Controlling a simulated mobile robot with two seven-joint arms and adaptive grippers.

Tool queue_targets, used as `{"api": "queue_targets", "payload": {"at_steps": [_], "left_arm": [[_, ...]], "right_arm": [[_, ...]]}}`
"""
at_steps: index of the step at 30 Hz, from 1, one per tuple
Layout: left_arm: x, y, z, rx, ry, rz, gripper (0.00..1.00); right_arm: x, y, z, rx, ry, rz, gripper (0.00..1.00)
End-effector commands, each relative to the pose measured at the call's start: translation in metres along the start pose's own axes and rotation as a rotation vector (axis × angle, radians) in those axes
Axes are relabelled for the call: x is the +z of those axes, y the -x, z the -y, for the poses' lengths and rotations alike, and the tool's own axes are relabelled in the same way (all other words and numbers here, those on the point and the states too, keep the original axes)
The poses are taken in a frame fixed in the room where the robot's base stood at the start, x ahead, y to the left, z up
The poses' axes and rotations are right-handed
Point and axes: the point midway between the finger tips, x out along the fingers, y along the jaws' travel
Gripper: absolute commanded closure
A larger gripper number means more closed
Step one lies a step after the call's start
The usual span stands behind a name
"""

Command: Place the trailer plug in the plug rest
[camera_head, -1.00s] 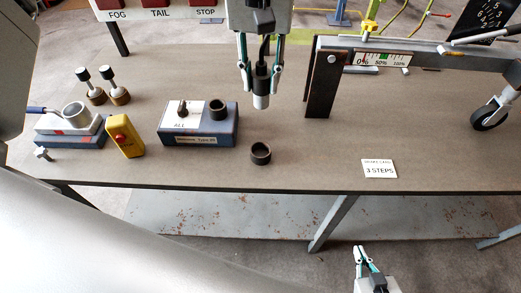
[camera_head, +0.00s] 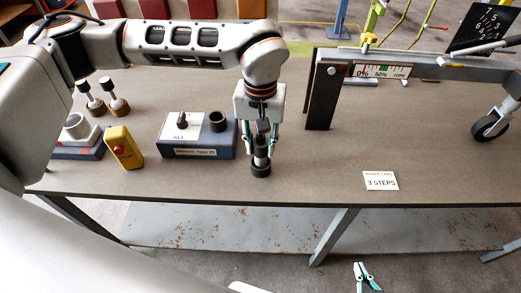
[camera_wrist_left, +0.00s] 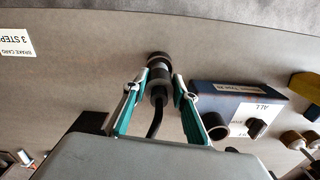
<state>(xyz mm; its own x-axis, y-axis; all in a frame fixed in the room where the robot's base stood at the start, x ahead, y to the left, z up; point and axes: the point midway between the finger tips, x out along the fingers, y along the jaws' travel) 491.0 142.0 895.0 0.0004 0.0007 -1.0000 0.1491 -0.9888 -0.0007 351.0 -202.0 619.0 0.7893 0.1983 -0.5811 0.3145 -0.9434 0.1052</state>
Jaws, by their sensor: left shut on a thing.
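The trailer plug (camera_head: 261,150) is a dark cylinder with a pale grey end and a black cable. My left gripper (camera_head: 261,142) is shut on it and holds it upright, pointing down. A short dark ring, which looks like the plug rest (camera_head: 260,170), stands on the table directly under the plug. In the left wrist view the plug (camera_wrist_left: 158,93) sits between the fingertips (camera_wrist_left: 157,88), its end at the ring (camera_wrist_left: 158,60). I cannot tell how deep it sits. My right gripper (camera_head: 365,275) is low in front of the table, small in view.
A blue box (camera_head: 200,153) with a knob and dark socket (camera_head: 218,121) stands just left of the plug. A yellow button box (camera_head: 124,147) is further left. A white card (camera_head: 380,181) lies right on clear table. A grey drawbar on a dark post (camera_head: 321,95) stands behind right.

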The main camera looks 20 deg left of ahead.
Motion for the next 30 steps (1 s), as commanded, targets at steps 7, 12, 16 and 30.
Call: {"api": "queue_targets", "payload": {"at_steps": [7,12,16,30], "left_arm": [[0.000,-0.025,0.000,0.001,-0.001,-0.001,0.97],[0.000,-0.025,0.000,0.001,-0.001,-0.001,0.97],[0.000,-0.028,0.000,0.000,-0.001,0.000,0.97],[0.000,-0.026,0.000,0.000,0.000,-0.001,0.56]], "right_arm": [[0.000,0.000,0.000,0.001,0.001,-0.001,1.00],[-0.001,0.000,-0.001,0.002,0.001,-0.003,1.00],[0.001,-0.001,-0.001,0.002,0.002,-0.001,1.00],[-0.001,-0.001,-0.002,0.003,0.003,-0.003,1.00]]}}
